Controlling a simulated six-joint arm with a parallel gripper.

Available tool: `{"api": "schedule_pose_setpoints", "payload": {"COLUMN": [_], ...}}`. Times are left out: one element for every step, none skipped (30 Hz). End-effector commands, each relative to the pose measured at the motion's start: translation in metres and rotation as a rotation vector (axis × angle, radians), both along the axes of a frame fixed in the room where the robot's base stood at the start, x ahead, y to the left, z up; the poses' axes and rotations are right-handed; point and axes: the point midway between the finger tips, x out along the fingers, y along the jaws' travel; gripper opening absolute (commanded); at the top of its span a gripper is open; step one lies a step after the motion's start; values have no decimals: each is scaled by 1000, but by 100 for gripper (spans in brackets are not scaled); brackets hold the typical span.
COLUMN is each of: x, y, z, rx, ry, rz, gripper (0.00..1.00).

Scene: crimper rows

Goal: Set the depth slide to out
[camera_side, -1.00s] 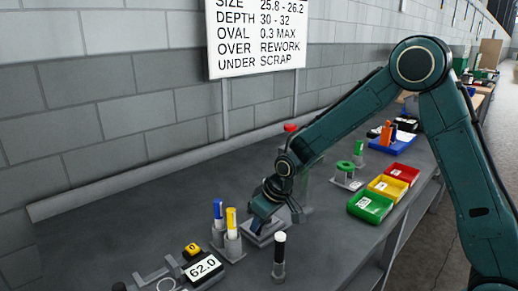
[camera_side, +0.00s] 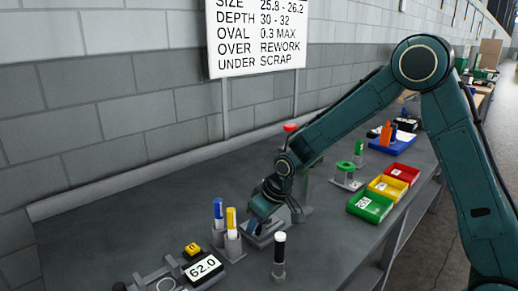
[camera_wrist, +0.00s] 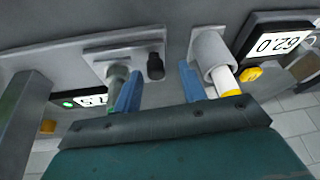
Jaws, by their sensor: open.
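My gripper (camera_side: 258,222) is low over the bench, above a grey base plate (camera_side: 262,240). In the wrist view my gripper (camera_wrist: 160,84) is open, with its two blue fingers apart and nothing held between them. A grey plate (camera_wrist: 112,52) there carries a short dark knob (camera_wrist: 155,68) and a grey-green post (camera_wrist: 115,76). This may be the depth slide, but no label shows. The knob appears between the finger lines, just beyond the tips; I cannot tell whether they touch. The left finger partly covers the post. My gripper hides most of the plate in the side view.
A holder with a yellow-capped marker (camera_side: 231,219) and a blue-capped one (camera_side: 218,210) stands close left of my gripper. The 62.0 display (camera_side: 203,268) is at lower left. Colored bins (camera_side: 370,207) are to the right.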

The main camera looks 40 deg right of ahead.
Motion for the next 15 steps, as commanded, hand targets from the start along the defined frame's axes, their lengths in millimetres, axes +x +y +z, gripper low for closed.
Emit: {"api": "schedule_pose_setpoints", "payload": {"x": [-1,-1,-2,-3,-4,-6,-7,-8,-10,-12,-13,-15,-17,-19,-21], "y": [-1,-1,-1,-1,-2,-2,-2,-3,-3,-3,-4,-4,-5,-5,-6], "z": [3,5,8,10,12,16,19,23,27,31,35,40,44,47,53], "rx": [0,-1,0,0,-1,-1,0,0,0,0,0,0,0,1,1], "ry": [-2,-2,-3,-3,-2,-2,-3,-4,-3,-3,-4,-3,-3,-4,-4], "rz": [0,0,-1,-1,0,0,-1,-1,-1,-1,-1,0,0,0,0], "gripper": [41,41,41,41,41,41,41,41,41,41,41,41,41,41,41]}}
